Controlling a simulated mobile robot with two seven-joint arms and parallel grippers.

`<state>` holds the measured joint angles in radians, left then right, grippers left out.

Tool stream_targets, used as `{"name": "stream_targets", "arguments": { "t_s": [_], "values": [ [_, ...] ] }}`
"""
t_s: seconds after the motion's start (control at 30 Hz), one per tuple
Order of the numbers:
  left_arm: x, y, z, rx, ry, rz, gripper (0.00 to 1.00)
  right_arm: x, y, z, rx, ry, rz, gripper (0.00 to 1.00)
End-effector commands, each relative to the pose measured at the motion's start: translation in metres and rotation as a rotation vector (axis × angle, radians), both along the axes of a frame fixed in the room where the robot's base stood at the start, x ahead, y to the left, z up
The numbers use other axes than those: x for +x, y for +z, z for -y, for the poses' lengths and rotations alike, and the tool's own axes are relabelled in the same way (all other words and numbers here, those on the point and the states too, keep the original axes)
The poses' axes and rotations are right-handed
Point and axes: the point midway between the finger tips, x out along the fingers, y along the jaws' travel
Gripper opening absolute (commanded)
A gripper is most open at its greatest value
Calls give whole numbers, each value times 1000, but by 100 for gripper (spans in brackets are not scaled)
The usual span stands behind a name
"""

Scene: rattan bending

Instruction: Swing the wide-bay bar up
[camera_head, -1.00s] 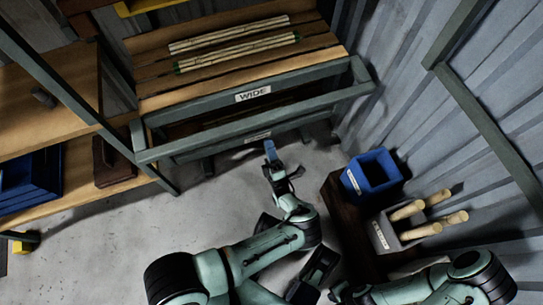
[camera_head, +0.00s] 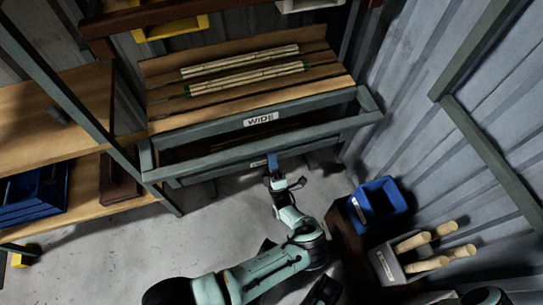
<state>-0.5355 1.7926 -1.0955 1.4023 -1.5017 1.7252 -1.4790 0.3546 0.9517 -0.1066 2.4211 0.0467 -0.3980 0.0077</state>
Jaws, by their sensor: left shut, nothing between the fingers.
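The wide-bay bar (camera_head: 215,157) is a grey-green rail across the front of the rack bay with the WIDE label (camera_head: 261,119). It sits low, in front of and below the shelf edge. My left gripper (camera_head: 272,160) is shut and empty, pointing up at the bar's underside near its middle. Its tips overlap a lower rail with a small label (camera_head: 258,163); whether they touch is unclear. My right gripper (camera_head: 325,291) seems to be the dark shape at the bottom edge, mostly cut off, so its jaws cannot be read.
Rattan poles (camera_head: 245,70) lie on the slatted shelf above. A blue bin (camera_head: 380,203) and a grey holder of wooden pegs (camera_head: 388,265) stand to the right. Wooden shelves (camera_head: 60,95) stand at left, a ribbed wall at right.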

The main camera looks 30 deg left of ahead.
Motion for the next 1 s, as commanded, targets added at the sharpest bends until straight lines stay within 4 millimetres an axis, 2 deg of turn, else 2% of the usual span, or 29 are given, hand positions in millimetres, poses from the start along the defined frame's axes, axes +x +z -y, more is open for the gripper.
{"name": "stream_targets", "arguments": {
  "t_s": [0.4,1.0],
  "values": [
    [6,21,-7,1,1,4,0,-2,7,0,0,0,-1,0],
    [6,30,-7,1,1,4,0,-3,12,0,0,0,-1,0]
  ]
}}
